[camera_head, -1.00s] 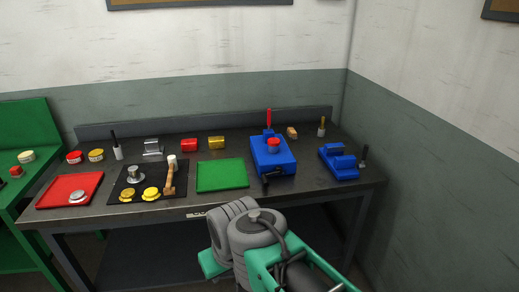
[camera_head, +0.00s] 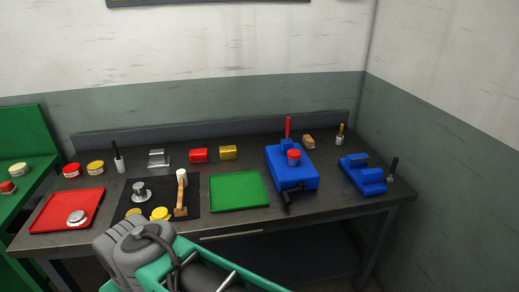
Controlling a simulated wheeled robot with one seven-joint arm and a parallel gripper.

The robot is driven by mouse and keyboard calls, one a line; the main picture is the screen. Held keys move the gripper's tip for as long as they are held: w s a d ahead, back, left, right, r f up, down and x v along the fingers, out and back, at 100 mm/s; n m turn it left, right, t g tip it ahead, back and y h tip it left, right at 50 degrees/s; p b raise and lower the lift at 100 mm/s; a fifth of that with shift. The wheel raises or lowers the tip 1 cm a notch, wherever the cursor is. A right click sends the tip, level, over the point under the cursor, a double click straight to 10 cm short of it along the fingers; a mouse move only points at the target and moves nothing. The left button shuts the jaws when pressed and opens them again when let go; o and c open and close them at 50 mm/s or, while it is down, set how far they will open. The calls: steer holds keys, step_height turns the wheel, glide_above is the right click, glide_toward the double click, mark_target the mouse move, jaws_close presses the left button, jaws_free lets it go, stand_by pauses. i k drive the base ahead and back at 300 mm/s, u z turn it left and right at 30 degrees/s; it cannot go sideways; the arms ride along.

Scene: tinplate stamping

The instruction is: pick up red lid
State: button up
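A small round red piece (camera_head: 294,155) sits on top of the blue machine (camera_head: 305,178) at the right of the bench. A round tin with a red top (camera_head: 71,170) stands at the back left, beside a similar yellow-topped one. I cannot tell for sure which of these is the red lid. My arm crosses the bottom of the picture in front of the bench. Its links hide part of the bench's front edge and the lower part of the black mat. My gripper is outside the frame, so its state does not show.
A red tray (camera_head: 40,222) with a silver disc, a black mat (camera_head: 190,209) with a hammer and yellow discs, and a green mat (camera_head: 239,191) lie on the bench. Red and yellow blocks stand behind. A blue vise-like tool (camera_head: 365,176) is at the right, near the wall.

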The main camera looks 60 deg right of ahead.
mark_target(292, 154)
steer(key=z, duration=0.35)
steer(key=i, duration=0.95)
steer(key=z, duration=0.7)
